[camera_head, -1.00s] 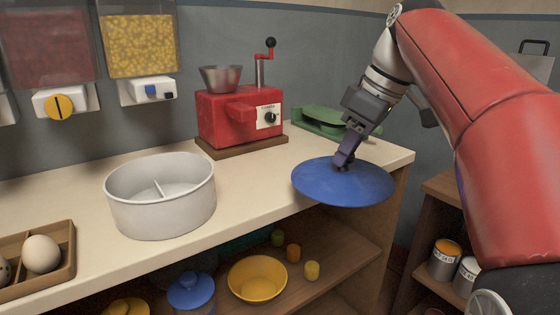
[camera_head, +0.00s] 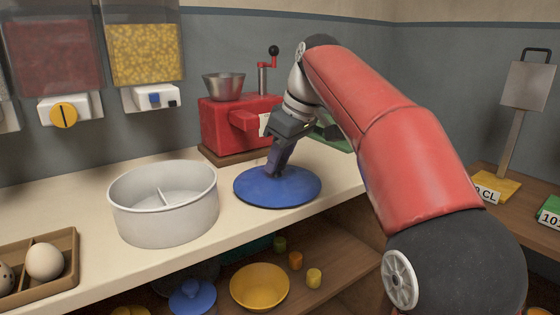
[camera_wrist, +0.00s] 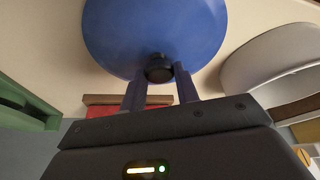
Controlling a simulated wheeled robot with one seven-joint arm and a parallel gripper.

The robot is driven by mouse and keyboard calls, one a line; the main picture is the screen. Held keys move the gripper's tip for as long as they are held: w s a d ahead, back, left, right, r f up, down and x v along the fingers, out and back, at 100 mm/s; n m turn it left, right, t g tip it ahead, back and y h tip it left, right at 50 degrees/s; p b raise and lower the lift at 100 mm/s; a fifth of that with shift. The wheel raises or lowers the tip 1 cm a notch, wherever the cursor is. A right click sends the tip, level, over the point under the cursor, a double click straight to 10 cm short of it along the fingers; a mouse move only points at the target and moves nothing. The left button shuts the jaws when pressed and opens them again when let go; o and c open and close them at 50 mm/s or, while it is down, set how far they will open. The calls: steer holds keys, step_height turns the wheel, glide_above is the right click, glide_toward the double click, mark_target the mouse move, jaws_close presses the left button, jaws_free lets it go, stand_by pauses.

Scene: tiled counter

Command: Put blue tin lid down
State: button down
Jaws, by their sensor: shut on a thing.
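The blue tin lid (camera_head: 262,190) is a round, shallow blue disc with a dark knob. It is level at the counter, right of the white round tin; I cannot tell whether it touches the top. My gripper (camera_head: 274,172) comes down from above and is shut on the lid's knob. In the wrist view the lid (camera_wrist: 155,30) spreads beyond my gripper (camera_wrist: 160,80), whose two fingers stand either side of the dark knob. The white round tin (camera_head: 165,215) is open, with a divider inside.
A red grinder (camera_head: 225,125) stands behind the lid, with a green item (camera_head: 335,138) to its right, partly hidden by my arm. An egg tray (camera_head: 65,262) sits at front left. Shelves below hold a yellow bowl (camera_head: 260,287). Some counter (camera_head: 330,175) is bare right of the lid.

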steer(key=shift+f, duration=0.15)
steer(key=c, duration=1)
jaws_free()
steer(key=shift+c, duration=0.2)
steer(key=p+v, duration=0.4)
steer(key=v, duration=0.8)
steer(key=shift+r+p, duration=0.25)
steer(key=shift+p, duration=0.05)
steer(key=s+d+f+m+t+h, duration=0.1)
steer(key=s+d+f+m, duration=0.2)
steer(key=s+f, duration=0.5)
steer(key=s+d+f+m+t+h, duration=0.1)
steer(key=s+d+f+m, duration=0.3)
steer(key=s+f, duration=0.4)
steer(key=s+d+f+m+t+h, duration=0.1)
steer(key=s+d+f+m, duration=0.3)
steer(key=s+f, duration=0.3)
step_height(320, 180, down, 4)
steer(key=shift+s+d+h, duration=0.2)
steer(key=shift+s+h, duration=0.2)
